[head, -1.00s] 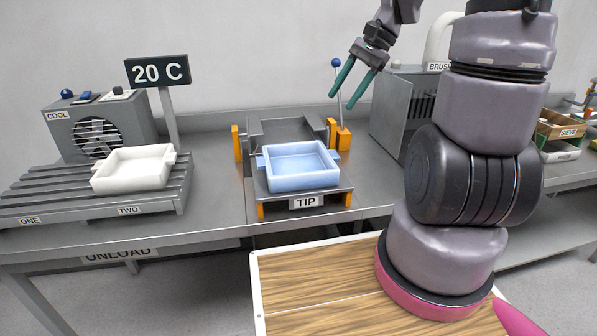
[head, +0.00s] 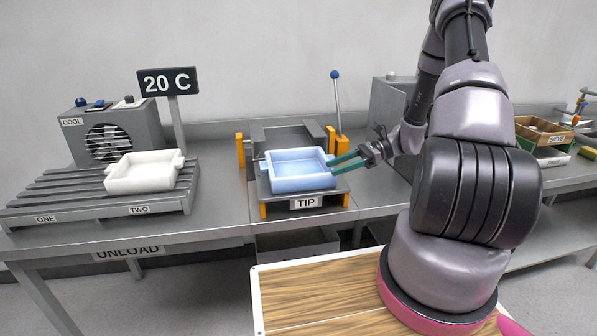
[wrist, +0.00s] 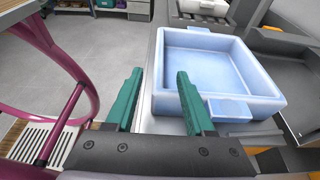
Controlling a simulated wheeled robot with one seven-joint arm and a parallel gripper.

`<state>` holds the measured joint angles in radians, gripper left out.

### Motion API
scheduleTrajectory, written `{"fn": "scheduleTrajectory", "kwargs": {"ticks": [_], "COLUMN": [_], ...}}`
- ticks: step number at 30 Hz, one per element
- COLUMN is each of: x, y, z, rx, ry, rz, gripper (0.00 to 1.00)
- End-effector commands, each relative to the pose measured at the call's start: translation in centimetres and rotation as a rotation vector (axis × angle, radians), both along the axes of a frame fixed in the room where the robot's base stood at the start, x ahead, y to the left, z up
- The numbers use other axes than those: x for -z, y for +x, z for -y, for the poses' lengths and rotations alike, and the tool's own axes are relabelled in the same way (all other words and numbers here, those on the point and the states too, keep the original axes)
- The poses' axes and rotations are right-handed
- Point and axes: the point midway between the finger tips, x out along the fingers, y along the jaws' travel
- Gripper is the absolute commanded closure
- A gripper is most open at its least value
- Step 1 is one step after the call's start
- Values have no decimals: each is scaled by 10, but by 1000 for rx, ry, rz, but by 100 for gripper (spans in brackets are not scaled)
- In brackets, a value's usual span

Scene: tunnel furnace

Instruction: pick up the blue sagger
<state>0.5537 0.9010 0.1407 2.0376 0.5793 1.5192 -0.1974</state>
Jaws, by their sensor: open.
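The blue sagger (head: 297,168) is an open, light blue square tray with small side tabs. It sits upright on the tipping stand (head: 291,202) labelled TIP. It also shows in the wrist view (wrist: 216,66), empty, with one tab (wrist: 230,109) towards me. My gripper (head: 335,161) has green fingers and is at the right side of the sagger, pointing left.
A white sagger (head: 143,172) rests on the slatted rack (head: 60,190) at left. The cooler (head: 117,132) and a 20 C sign (head: 168,81) stand behind it. A blue-knobbed lever (head: 337,105) rises behind the stand. A grey brush box (head: 392,120) stands behind my arm.

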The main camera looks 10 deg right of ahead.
Motion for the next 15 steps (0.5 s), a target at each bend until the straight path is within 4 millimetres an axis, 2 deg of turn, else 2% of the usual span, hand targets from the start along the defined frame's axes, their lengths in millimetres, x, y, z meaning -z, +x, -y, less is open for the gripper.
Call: {"fn": "scheduleTrajectory", "kwargs": {"ticks": [3,10,15], "x": [5,11,20], "y": [0,-1,-3], "z": [-18,-36,-60], "rx": [-3,-3,-4], "ry": [1,-1,-1], "rz": [-1,-1,-1], "gripper": [46,46,46]}}
